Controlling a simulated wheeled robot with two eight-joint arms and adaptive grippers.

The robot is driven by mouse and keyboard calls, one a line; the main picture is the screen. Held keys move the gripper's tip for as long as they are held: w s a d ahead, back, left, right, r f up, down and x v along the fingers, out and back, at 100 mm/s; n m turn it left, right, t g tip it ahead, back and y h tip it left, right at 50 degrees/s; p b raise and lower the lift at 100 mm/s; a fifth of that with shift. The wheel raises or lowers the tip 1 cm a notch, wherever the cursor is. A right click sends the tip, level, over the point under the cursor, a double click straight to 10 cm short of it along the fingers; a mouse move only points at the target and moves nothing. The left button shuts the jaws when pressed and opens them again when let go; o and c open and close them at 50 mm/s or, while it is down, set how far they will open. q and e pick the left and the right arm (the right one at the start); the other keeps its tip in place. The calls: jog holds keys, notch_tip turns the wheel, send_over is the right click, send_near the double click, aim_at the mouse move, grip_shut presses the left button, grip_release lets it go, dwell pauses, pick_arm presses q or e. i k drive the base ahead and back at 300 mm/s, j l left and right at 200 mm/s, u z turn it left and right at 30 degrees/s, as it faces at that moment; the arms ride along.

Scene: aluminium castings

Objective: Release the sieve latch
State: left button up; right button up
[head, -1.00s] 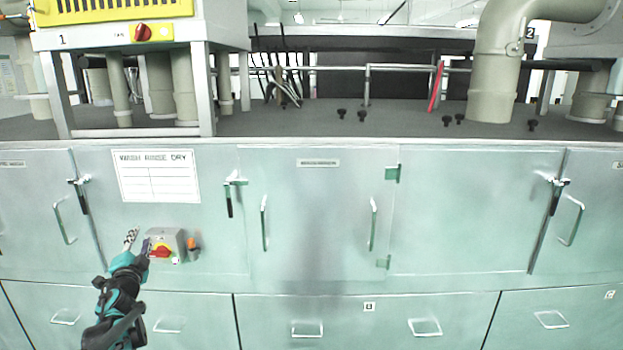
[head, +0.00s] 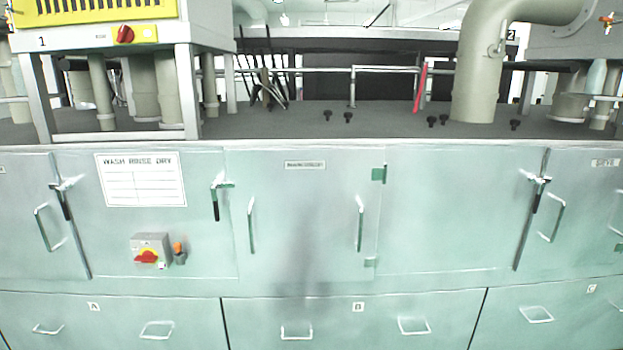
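A small label that seems to read "SIEVE" (head: 605,162) is on the pale green door (head: 580,215) at the right of the cabinet front. A latch with a black handle (head: 538,190) sits at that door's left edge, beside the seam. Its handle hangs down at a slant, and its metal catch spans the seam. The door looks flush with the cabinet. A metal bar handle (head: 555,218) is just right of the latch. Neither of my grippers is in view.
Similar black-handled latches are at the left (head: 64,200) and left of centre (head: 217,200). Drawers with handles (head: 297,332) run below. Pipes (head: 480,75) and black knobs (head: 348,117) stand on the dark top.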

aim_at(543, 182)
jog(key=z, duration=1.4)
